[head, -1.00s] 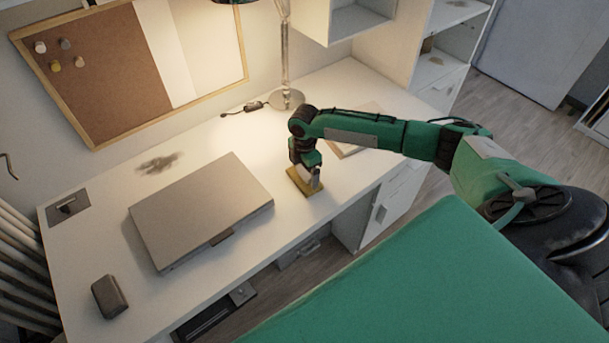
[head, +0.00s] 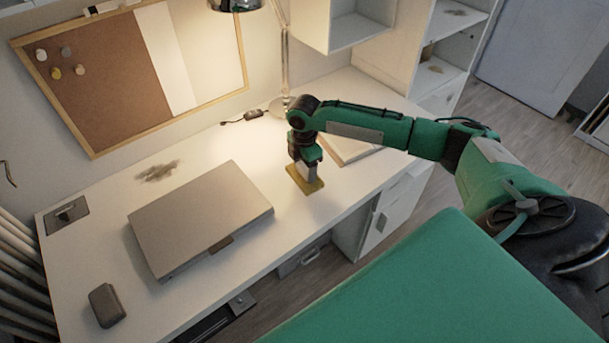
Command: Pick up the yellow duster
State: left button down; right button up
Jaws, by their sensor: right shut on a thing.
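The yellow duster (head: 293,174) is a small flat yellow piece on the white desk, or just above it, to the right of the grey case; I cannot tell whether it touches the desktop. My right gripper (head: 309,178) points down onto it and is shut on it. The gripper and wrist hide part of the duster. My left gripper is not in view.
A flat grey case (head: 200,215) lies left of the duster. A small dark box (head: 107,305) lies near the front left. A desk lamp (head: 284,60) stands behind, and a book (head: 350,150) lies partly behind my arm. A dark stain (head: 158,171) marks the desk (head: 120,200).

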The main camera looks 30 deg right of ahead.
aim_at(304, 167)
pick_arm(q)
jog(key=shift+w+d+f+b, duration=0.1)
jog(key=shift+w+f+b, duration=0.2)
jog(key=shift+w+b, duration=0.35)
pick_arm(e)
notch_tip(304, 167, up, 15)
jog(key=shift+o, duration=0.8)
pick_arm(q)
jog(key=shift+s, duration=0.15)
pick_arm(e)
jog(key=shift+f, duration=0.1)
jog(key=shift+c, duration=0.2)
